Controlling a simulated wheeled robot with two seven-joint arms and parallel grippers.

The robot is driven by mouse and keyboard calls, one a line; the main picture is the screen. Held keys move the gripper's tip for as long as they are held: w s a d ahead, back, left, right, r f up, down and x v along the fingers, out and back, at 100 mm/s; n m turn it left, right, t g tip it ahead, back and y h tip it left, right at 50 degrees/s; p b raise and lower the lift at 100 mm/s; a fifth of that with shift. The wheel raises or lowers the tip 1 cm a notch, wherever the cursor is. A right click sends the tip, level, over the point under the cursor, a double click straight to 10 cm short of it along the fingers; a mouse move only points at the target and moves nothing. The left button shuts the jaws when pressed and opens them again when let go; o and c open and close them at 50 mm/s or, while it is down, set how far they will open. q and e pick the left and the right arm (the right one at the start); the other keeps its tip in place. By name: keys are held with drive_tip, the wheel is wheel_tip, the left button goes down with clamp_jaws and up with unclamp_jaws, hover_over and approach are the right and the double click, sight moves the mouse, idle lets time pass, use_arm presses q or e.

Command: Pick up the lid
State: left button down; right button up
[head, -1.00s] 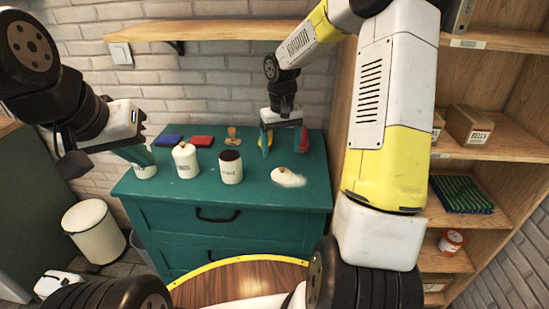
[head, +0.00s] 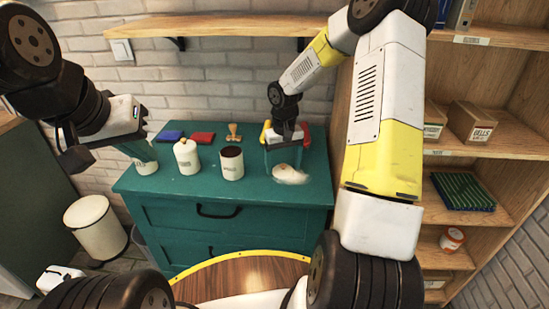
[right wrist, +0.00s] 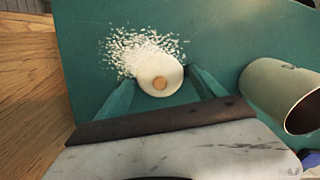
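The lid (head: 284,168) is a small round white disc with a wooden knob, lying on the green cabinet top amid spilled white grains. It also shows in the right wrist view (right wrist: 158,72). My right gripper (head: 284,162) is over it, pointing down. Its teal fingers are apart, one on each side of the lid in the right wrist view (right wrist: 162,80); I cannot tell whether they touch it. My left gripper (head: 140,154) is at the left end of the cabinet, in front of a white canister (head: 147,168); its opening cannot be made out.
A lidded white canister (head: 187,158) and an open canister (head: 231,165) with dark contents stand left of the lid. Blue (head: 170,136) and red (head: 202,137) items and a wooden tool (head: 233,134) lie behind. A shelf unit (head: 500,165) stands right.

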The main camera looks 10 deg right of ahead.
drive_tip(key=shift+s, duration=0.1)
drive_tip(key=c, duration=1.3)
drive_tip(key=shift+f, duration=0.1)
drive_tip(key=shift+c, duration=0.2)
